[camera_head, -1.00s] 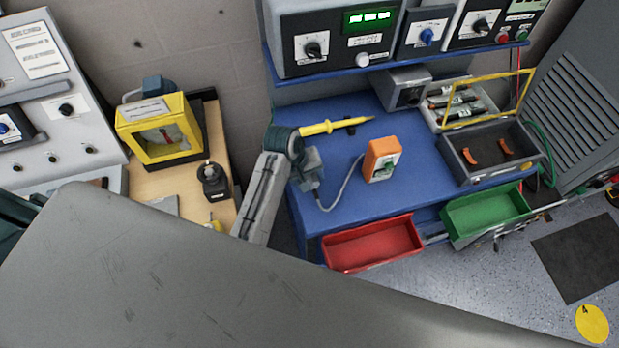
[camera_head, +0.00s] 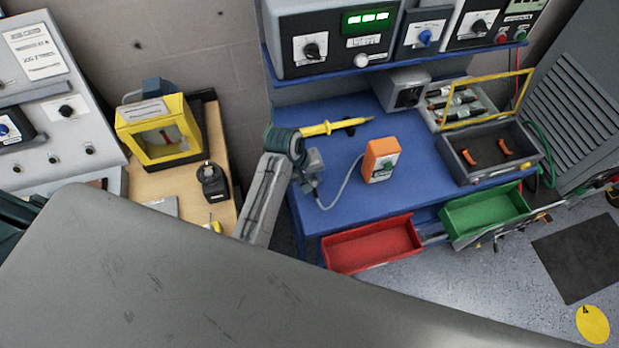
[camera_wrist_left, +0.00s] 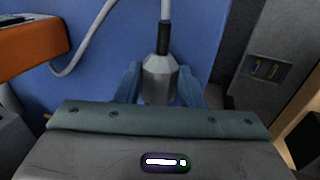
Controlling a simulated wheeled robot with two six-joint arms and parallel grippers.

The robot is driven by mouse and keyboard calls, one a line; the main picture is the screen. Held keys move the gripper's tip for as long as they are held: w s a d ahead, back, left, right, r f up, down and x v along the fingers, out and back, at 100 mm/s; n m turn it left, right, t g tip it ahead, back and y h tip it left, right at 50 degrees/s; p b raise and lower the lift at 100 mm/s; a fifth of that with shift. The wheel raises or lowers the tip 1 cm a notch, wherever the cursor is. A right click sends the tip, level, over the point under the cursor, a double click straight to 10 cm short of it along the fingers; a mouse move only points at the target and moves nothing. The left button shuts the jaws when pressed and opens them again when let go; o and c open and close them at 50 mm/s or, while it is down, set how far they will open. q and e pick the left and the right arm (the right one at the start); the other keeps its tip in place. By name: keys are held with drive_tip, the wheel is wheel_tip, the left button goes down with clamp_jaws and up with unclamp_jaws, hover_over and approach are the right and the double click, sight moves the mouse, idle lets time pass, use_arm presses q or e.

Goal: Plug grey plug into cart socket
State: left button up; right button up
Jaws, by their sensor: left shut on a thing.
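My left gripper (camera_wrist_left: 160,82) is shut on the grey plug (camera_wrist_left: 159,75), which shows between its fingers in the left wrist view. A cable leaves the plug through a dark sleeve at the upper end. In the head view, my left gripper (camera_head: 313,172) is above the left part of the blue bench (camera_head: 340,206), small and partly hidden. The grey cable runs from it to an orange box (camera_head: 381,161) standing upright on the bench. I cannot make out the cart socket for certain in either view. My right gripper is not in view.
A yellow and black probe (camera_head: 335,127) lies behind the gripper. Red (camera_head: 372,246) and green (camera_head: 485,213) bins hang at the bench front. A wooden surface at left holds a yellow-framed meter (camera_head: 158,128) and a black device (camera_head: 213,183). The wrist view shows a grey recessed panel (camera_wrist_left: 268,45).

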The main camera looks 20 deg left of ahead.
sight(315, 179)
use_arm(q)
drive_tip(key=shift+r, duration=0.5)
wheel_tip(315, 179, up, 2)
drive_tip(key=shift+r, duration=1.05)
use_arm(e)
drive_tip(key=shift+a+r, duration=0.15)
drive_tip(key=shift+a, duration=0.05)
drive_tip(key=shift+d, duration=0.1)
use_arm(q)
drive_tip(key=shift+s+f, duration=0.1)
